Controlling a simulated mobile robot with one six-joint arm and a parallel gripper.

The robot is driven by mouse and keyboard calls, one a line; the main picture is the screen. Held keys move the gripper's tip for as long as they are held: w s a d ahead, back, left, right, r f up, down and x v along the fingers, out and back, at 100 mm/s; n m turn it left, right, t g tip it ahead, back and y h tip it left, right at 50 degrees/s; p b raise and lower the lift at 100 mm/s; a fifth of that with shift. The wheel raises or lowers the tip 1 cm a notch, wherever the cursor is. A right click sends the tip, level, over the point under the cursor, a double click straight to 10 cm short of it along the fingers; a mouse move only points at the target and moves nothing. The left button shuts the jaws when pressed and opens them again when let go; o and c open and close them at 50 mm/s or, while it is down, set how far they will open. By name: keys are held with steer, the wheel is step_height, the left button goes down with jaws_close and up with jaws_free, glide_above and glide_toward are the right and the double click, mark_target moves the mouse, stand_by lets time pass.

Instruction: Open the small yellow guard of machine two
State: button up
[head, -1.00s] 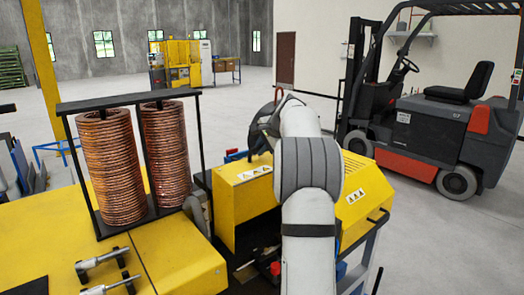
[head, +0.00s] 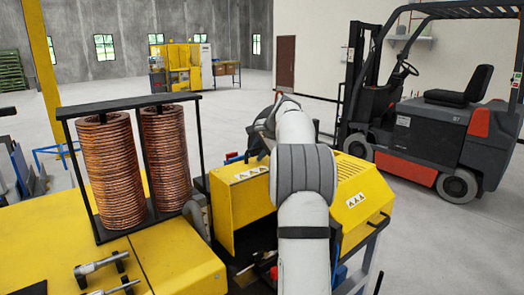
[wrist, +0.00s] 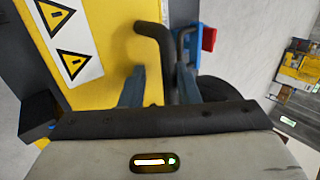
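A yellow guard (wrist: 98,25) with warning labels fills the upper left of the wrist view. A bent black handle (wrist: 160,45) stands out from it. My gripper (wrist: 160,85) is open, with one finger on each side of the handle's lower part. A gap shows between the left finger and the handle; contact on the right is unclear. In the head view, the yellow cover with warning labels (head: 238,200) stands left of my arm.
Copper coils (head: 112,175) in a black frame stand at left on a yellow machine. A vented yellow cover (head: 362,200) with a black handle is right of my arm. A forklift (head: 430,130) stands behind at right. Open floor lies beyond the machine.

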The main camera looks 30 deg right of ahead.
steer(key=b+v, duration=0.1)
steer(key=v, duration=0.6)
steer(key=shift+s+r+b, duration=0.25)
steer(key=shift+r+b, duration=0.05)
steer(key=shift+b, duration=0.1)
steer(key=shift+c, duration=0.2)
